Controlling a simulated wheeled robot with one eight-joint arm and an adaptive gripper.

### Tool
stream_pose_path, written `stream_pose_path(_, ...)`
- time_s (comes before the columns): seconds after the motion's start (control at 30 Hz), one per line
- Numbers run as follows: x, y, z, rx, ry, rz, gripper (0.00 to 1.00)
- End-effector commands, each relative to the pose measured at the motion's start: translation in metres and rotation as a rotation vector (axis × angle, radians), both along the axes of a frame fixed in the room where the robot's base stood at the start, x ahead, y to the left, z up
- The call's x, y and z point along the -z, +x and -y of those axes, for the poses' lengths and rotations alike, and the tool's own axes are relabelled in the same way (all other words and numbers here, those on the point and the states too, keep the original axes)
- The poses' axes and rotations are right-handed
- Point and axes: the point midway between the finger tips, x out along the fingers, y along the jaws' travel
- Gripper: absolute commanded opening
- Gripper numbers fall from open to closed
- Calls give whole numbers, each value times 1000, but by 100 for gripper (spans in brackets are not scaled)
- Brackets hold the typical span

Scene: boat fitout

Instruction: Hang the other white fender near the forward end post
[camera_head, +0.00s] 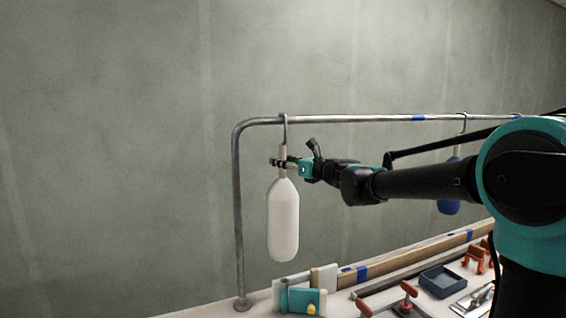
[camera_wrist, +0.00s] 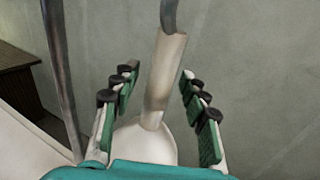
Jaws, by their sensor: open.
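A white fender (camera_head: 283,220) hangs upright by its hook (camera_head: 284,130) from the metal rail (camera_head: 340,118), close to the bent end post (camera_head: 238,210) at the left. My gripper (camera_head: 281,162) is at the fender's neck, just below the hook. In the wrist view my gripper (camera_wrist: 158,100) is open, with one finger on each side of the fender's neck (camera_wrist: 163,80) and gaps visible between. The fender's white body (camera_wrist: 147,143) shows below the neck, partly hidden by the gripper's base.
A blue fender (camera_head: 449,200) hangs farther right, partly behind my arm. Blue tape (camera_head: 419,117) marks the rail. The bench below holds a blue tray (camera_head: 443,282), red-handled clamps (camera_head: 408,290), a wooden strip (camera_head: 400,256) and a teal item (camera_head: 300,299). The wall behind is bare.

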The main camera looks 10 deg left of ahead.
Motion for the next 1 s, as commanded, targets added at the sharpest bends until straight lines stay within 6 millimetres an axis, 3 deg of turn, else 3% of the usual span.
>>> stream_pose_path(0.23, 0, -6, 12, 2, 0, 0, 44)
stream_pose_path(0.6, 0, -43, 74, 3, 0, 0, 44)
stream_pose_path(0.87, 0, -58, 100, 1, -1, 1, 44)
stream_pose_path(1.0, 17, -67, 109, -4, -75, 57, 44)
